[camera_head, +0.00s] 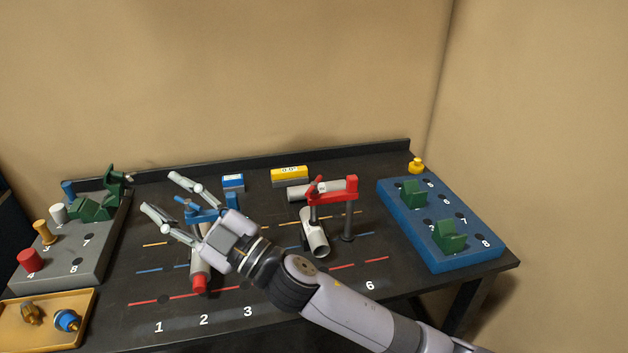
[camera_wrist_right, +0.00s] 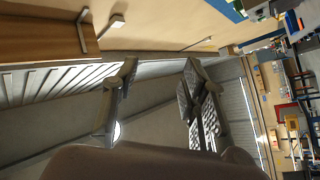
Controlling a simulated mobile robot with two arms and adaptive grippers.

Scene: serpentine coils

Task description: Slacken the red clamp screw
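The red clamp (camera_head: 335,196) bridges a grey pipe piece (camera_head: 314,236) on dark posts, right of the table's middle. Its small red screw (camera_head: 317,183) shows at the left end of the bar, with a tilted handle. My right gripper (camera_head: 161,192) is open and empty, its fingers spread and pointing left, over the table left of the red clamp. It is near and partly above a blue clamp (camera_head: 205,214). The right wrist view shows the two fingers (camera_wrist_right: 158,75) apart, with only the room behind them. My left gripper is not in view.
A blue board (camera_head: 440,257) with green blocks stands at right. A grey board (camera_head: 100,248) with coloured pegs and green parts is at left, above a tan tray (camera_head: 85,343). A red-ended pipe (camera_head: 199,284) lies below the blue clamp. Blue and yellow blocks (camera_head: 289,173) stand behind.

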